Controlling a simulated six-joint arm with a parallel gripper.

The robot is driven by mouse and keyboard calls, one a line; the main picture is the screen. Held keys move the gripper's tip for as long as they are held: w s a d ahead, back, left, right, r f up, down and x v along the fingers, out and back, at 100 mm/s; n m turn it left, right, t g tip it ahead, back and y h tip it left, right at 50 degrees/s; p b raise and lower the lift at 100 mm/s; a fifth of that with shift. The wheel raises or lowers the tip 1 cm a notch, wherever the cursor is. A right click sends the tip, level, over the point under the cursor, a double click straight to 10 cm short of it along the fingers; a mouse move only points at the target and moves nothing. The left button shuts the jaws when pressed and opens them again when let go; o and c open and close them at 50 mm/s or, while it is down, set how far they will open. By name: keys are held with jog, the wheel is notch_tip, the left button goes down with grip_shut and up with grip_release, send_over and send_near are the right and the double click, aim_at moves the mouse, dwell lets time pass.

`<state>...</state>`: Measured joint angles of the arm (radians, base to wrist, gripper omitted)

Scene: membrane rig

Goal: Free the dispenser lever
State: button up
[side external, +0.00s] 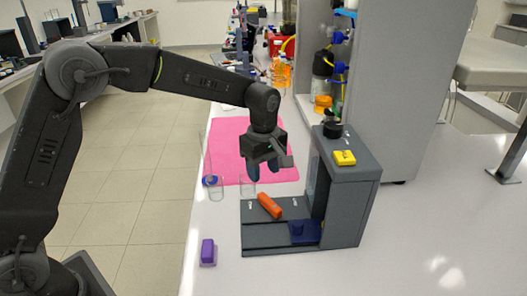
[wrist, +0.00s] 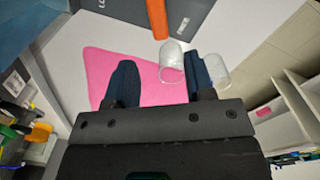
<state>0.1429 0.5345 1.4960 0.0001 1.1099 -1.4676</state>
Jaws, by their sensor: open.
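A grey dispenser rig (side external: 366,195) stands on the white bench, with an upright housing and a flat base. An orange bar (side external: 269,205) lies slantwise on the base; its end also shows at the top of the wrist view (wrist: 157,18). I cannot tell for sure which part is the lever. A dark blue block (side external: 305,231) sits on the base beneath the housing. A yellow block (side external: 344,158) and a black round knob (side external: 332,130) are on top. My gripper (side external: 267,174) is open and empty, pointing down above and behind the orange bar, apart from it.
Clear glass vessels (wrist: 172,58) stand beside the base, one close below my gripper. A pink mat (side external: 228,138) lies behind. A purple block (side external: 208,251) lies at the front left near the bench edge. A tall grey cabinet (side external: 400,90) stands behind right. The front right bench is clear.

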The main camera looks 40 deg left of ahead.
jog(key=shift+r, duration=2.7)
jog(key=s+a+r+m+t, duration=0.25)
jog(key=s+r+m, duration=0.2)
jog(key=s, duration=0.45)
jog(key=s+a+r+m+t, duration=0.1)
jog(key=s+a+r+m, duration=0.25)
jog(key=s+m, duration=0.45)
jog(key=s+f+m+t, duration=0.2)
jog(key=s+f, duration=0.1)
jog(key=s, duration=0.7)
jog(key=shift+a+f+m, duration=0.2)
jog(key=shift+a+m, duration=0.15)
jog(key=shift+a, duration=0.05)
